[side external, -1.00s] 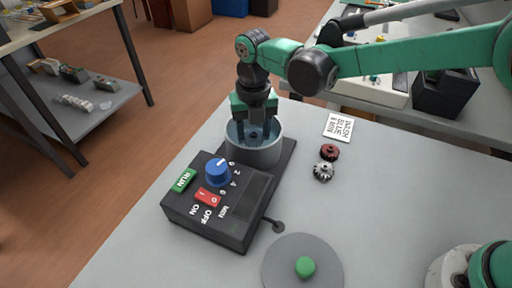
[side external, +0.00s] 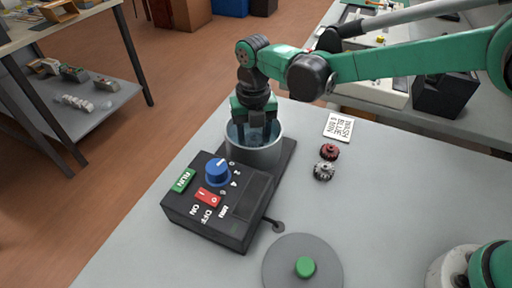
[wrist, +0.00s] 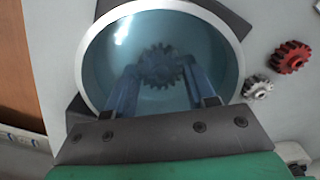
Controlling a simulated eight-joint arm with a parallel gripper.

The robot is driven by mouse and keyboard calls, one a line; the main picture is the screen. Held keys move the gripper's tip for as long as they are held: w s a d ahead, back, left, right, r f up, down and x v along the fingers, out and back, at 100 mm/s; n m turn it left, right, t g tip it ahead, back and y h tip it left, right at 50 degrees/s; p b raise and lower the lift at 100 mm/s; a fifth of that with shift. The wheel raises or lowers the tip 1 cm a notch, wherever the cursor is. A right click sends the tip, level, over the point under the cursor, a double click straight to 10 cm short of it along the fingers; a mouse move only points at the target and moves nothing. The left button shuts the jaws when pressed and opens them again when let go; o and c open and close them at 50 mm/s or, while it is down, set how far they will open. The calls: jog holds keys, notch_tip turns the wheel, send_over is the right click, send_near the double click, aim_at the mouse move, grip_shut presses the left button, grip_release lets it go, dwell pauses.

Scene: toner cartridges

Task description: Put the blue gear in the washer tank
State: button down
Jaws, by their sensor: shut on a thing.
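The washer tank (side external: 266,155) is a round grey metal cup at the back of the black washer unit, with bluish liquid inside. My gripper (side external: 254,138) points down into it, its fingers inside the rim. In the wrist view the blue gear (wrist: 161,66) shows as a dark bluish toothed wheel within the tank, seen through the liquid. My gripper (wrist: 163,80) is shut on it, one finger on each side. In the side view the gear is hidden by the fingers and tank wall. Whether it touches the tank floor I cannot tell.
A red gear (side external: 329,152) and a light grey gear (side external: 324,171) lie on the table right of the tank, near a note card (side external: 338,127). The washer's front has a blue dial (side external: 217,172), red switch (side external: 208,197) and green RUN button (side external: 183,180). A green button (side external: 305,267) sits on a grey disc.

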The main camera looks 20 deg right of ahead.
jog(key=shift+c, duration=1.1)
grip_release()
jog(key=shift+r, duration=4.15)
